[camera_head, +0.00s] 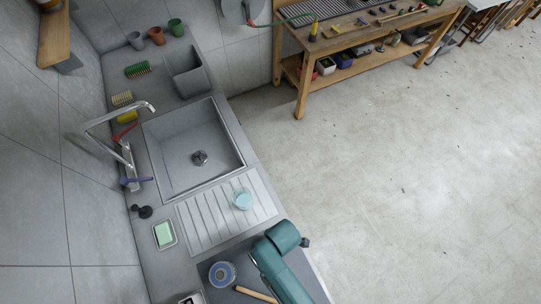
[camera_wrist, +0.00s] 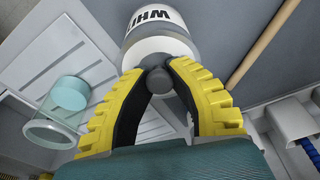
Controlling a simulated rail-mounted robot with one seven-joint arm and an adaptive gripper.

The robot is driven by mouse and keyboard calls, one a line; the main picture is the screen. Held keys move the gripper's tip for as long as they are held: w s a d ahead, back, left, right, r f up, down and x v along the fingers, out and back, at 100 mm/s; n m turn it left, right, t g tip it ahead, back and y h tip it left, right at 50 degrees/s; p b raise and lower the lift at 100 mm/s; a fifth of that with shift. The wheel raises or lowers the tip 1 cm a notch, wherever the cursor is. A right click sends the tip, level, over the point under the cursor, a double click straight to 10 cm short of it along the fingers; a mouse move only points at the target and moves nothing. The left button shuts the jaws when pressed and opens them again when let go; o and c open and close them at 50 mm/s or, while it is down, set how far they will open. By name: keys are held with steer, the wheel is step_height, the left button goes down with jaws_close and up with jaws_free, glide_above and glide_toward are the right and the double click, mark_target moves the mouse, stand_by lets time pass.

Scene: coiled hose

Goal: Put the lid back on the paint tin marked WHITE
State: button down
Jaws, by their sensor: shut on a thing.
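The paint tin (camera_wrist: 158,22), with part of its dark lettering reading "WHI", is at the top of the wrist view. My gripper (camera_wrist: 157,77) has yellow and black fingers, shut on a grey round knob (camera_wrist: 158,80) at the near end of the tin. The knob appears to belong to the lid (camera_wrist: 160,48). I cannot tell whether the lid is seated on the tin or apart from it. In the head view my teal arm hides the gripper and the tin.
A round blue thing (camera_head: 222,275) and a wooden rod (camera_head: 256,294) lie near my arm. A soap dish (camera_head: 165,235), the sink (camera_head: 190,165) and a tap (camera_head: 115,115) are beyond.

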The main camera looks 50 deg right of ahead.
stand_by(0.4)
steer(key=shift+c, duration=2)
jaws_free()
steer(key=shift+r+p, duration=1.95)
steer(key=shift+r, duration=1.55)
jaws_close()
steer(key=shift+f, duration=0.1)
